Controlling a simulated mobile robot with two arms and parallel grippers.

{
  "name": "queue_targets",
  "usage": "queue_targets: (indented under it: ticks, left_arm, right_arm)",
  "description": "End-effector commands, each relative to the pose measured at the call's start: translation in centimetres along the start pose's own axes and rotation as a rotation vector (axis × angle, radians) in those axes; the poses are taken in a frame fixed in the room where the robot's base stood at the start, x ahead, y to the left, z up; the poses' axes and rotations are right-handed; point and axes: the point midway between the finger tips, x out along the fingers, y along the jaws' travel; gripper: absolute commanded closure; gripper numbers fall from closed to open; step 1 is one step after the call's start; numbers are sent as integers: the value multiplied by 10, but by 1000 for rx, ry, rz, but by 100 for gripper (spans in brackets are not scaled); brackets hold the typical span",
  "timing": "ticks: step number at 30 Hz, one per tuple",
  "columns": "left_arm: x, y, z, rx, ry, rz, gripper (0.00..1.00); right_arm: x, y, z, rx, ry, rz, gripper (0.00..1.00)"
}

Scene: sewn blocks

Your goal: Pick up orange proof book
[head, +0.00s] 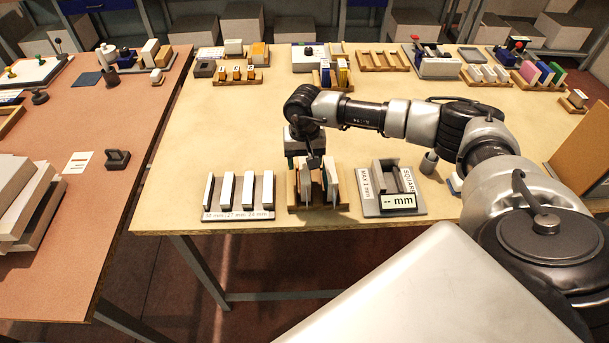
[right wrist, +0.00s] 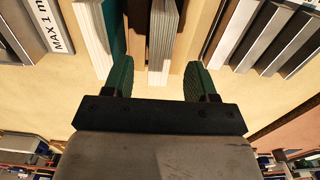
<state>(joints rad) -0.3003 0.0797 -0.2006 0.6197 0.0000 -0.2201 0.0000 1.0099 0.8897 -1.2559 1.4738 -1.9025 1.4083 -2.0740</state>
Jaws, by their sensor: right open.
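My right gripper (head: 313,166) is over a wooden rack (head: 301,207) of upright books at the front of the table. In the right wrist view the gripper (right wrist: 158,78) is open, and a pale page block (right wrist: 162,45) with brown beside it stands between the fingers. A thicker white page block (right wrist: 93,38) with a teal cover stands by the left finger. In the head view my gripper partly hides the books (head: 334,186). I cannot tell which of them is the orange proof book. My left gripper is not in view.
A block stand (head: 240,212) with mm labels is left of the rack. A grey gauge (head: 398,203) marked "-- mm" is right of it. A small grey cylinder (head: 429,163) stands beyond the gauge. Other racks line the table's back. The table's middle left (head: 220,125) is clear.

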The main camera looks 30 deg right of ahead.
Motion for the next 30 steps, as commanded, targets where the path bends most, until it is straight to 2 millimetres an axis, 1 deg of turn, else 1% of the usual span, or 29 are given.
queue_targets:
  ticks: [1, 3, 6, 9, 16, 27, 30]
  left_arm:
    - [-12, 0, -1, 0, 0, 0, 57]
    - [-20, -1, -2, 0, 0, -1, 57]
    - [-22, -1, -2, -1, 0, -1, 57]
    - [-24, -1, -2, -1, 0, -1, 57]
    - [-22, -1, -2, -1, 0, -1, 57]
    - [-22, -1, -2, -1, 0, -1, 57]
    - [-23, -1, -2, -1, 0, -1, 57]
  right_arm:
    - [3, 1, 2, 0, -5, 3, 43]
    - [14, 1, 3, -1, -4, 3, 43]
    - [29, 1, 2, 2, -3, 1, 43]
    - [38, 1, 2, 1, -1, 1, 43]
    - [40, 1, 2, 1, 0, -1, 43]
    - [39, 1, 2, 1, 0, -1, 99]
    - [39, 1, 1, 2, 1, -1, 100]
